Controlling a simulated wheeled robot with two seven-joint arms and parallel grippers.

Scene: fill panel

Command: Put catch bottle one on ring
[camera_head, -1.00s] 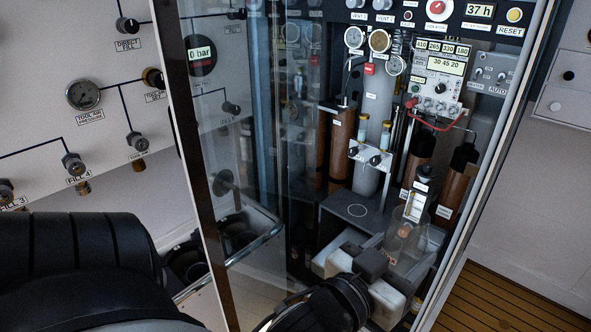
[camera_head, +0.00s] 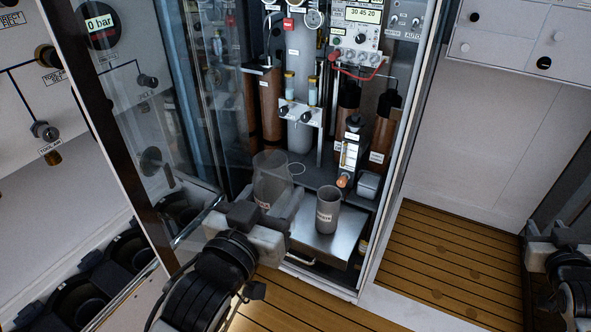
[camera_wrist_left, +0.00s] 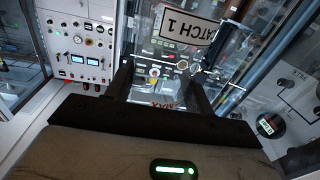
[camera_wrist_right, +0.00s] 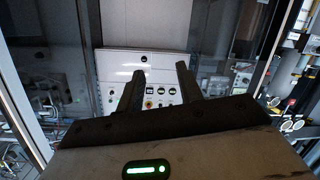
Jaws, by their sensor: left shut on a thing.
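Catch bottle one, a clear see-through bottle (camera_head: 272,175), is held upright or nearly so by my left gripper (camera_head: 266,212) in the head view, just left of the ring. Its "CATCH 1" label (camera_wrist_left: 188,24) shows between the fingers (camera_wrist_left: 160,92) in the left wrist view. The ring (camera_head: 297,168) is a thin pale circle on the dark cabinet shelf, partly behind the bottle. I cannot tell how high the bottle's base is above the shelf. My right gripper (camera_wrist_right: 160,85) is open and empty; part of it (camera_head: 550,236) shows at the head view's right edge.
The clear door (camera_head: 130,110) stands at the left. The wooden floor (camera_head: 450,260) at right is clear.

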